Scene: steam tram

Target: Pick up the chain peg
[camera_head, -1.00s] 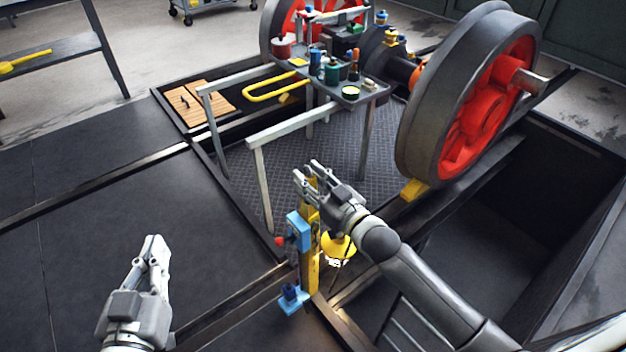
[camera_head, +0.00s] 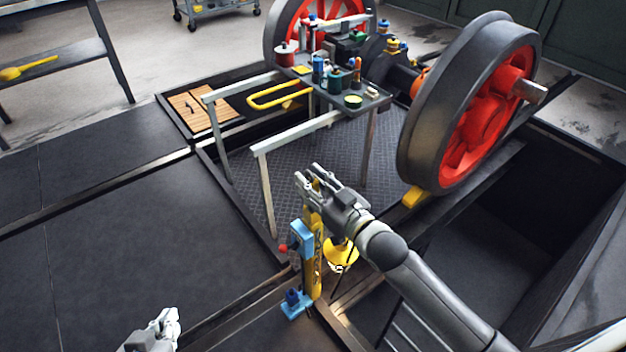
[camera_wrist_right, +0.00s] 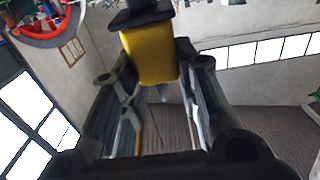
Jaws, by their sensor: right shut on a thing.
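My right gripper (camera_head: 309,177) is at the top of the upright yellow post (camera_head: 314,255), which has a blue bracket (camera_head: 301,237) on its side. Its fingers are closed on a small piece that I take to be the chain peg; they hide most of it in the head view. In the right wrist view a yellow block with a black cap (camera_wrist_right: 150,52) fills the space before the fingers, and a small grey tip (camera_wrist_right: 163,92) shows below it. My left gripper (camera_head: 165,322) is at the lower edge, empty-looking and far from the post.
A yellow funnel-shaped thing (camera_head: 341,252) hangs just right of the post. A small workbench (camera_head: 372,98) with bottles and tins stands behind, with pale rails (camera_head: 300,132) beside it. A large red-spoked wheel (camera_head: 480,105) and an open pit (camera_head: 490,225) are at right. The dark floor at left is clear.

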